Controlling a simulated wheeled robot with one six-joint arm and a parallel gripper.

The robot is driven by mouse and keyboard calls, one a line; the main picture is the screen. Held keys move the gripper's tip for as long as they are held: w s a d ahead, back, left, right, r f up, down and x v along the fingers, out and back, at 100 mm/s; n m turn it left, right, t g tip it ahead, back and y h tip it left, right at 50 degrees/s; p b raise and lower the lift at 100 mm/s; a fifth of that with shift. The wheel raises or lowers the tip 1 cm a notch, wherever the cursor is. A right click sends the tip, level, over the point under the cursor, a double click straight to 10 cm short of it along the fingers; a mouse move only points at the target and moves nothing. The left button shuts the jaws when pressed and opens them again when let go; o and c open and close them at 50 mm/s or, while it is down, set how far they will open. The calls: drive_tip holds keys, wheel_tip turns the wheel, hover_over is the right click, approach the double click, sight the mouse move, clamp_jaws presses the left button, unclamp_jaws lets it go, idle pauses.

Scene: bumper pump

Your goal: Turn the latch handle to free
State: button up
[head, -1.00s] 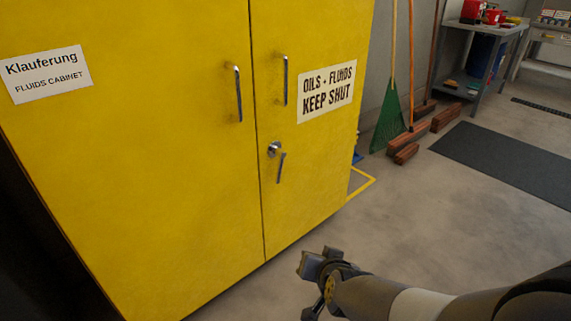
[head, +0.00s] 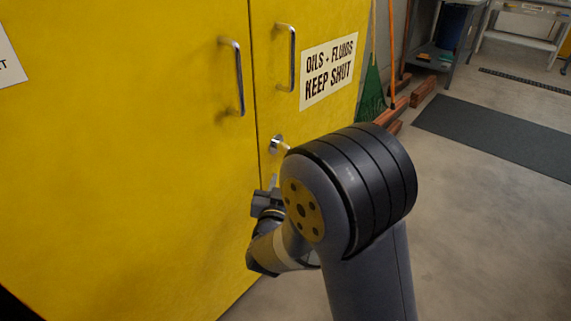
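The yellow fluids cabinet (head: 130,150) has two closed doors, each with an upright silver pull handle. The latch (head: 275,143) is on the right door beside the seam, below the right pull handle. Its round silver base shows, and a bit of the lever (head: 273,181) shows below it; the rest is hidden behind my arm. My gripper (head: 266,199) is just below and in front of the latch, close to the door. Its fingers are mostly hidden, so I cannot tell whether it touches the lever or is open.
Pull handles (head: 238,78) and (head: 286,57) stick out above the latch. A green broom (head: 372,95) and brick-red blocks (head: 423,91) stand right of the cabinet. The floor around the dark mat (head: 495,135) is clear.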

drive_tip(key=w, duration=0.2)
drive_tip(key=w+b, duration=0.1)
drive_tip(key=w, duration=0.2)
drive_tip(key=w+b, duration=0.1)
drive_tip(key=w, duration=0.2)
drive_tip(key=shift+w+d, duration=0.1)
drive_tip(key=shift+d, duration=0.25)
clamp_jaws()
